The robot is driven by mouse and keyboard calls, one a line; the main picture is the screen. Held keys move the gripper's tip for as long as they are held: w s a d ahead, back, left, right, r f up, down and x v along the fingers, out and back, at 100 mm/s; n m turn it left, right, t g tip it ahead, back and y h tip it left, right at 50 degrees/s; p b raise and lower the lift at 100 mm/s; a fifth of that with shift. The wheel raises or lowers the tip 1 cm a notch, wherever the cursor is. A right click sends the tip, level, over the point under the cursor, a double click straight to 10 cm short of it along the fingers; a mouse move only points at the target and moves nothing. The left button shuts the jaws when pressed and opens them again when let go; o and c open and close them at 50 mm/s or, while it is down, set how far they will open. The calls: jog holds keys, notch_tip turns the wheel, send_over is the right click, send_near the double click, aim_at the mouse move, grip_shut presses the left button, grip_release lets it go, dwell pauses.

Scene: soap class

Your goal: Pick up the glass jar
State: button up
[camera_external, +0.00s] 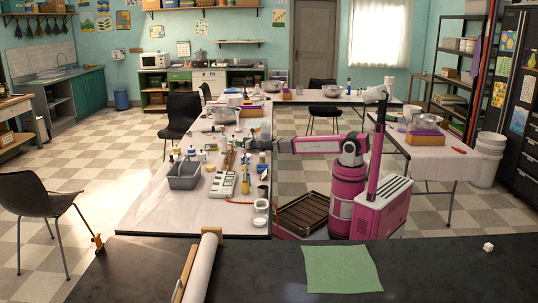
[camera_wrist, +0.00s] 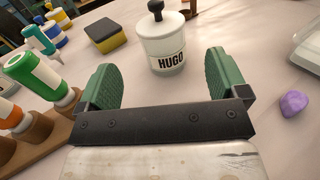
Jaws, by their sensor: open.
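A whitish jar (camera_wrist: 163,46) with a black knob on its lid and the label "HUGO" stands upright on the table in the wrist view. It may be the glass jar; its material is hard to tell. My gripper (camera_wrist: 161,70) is open, with its two green fingers spread apart. The jar stands just beyond the fingertips, in line with the gap between them, and nothing is between the fingers. In the external view my pink arm (camera_external: 316,145) reaches left over the long table, and the jar cannot be made out there among the clutter.
In the wrist view, a rack with green and orange bottles (camera_wrist: 35,80) is close on the left. A yellow and black sponge (camera_wrist: 105,36) lies left of the jar, and a purple lump (camera_wrist: 294,103) lies at right. A clear container (camera_wrist: 308,42) stands at the right edge.

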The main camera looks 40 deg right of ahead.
aim_at(233, 138)
jog(key=x, duration=0.8)
jog(key=shift+w+r, duration=0.1)
jog(key=shift+w, duration=0.2)
grip_shut()
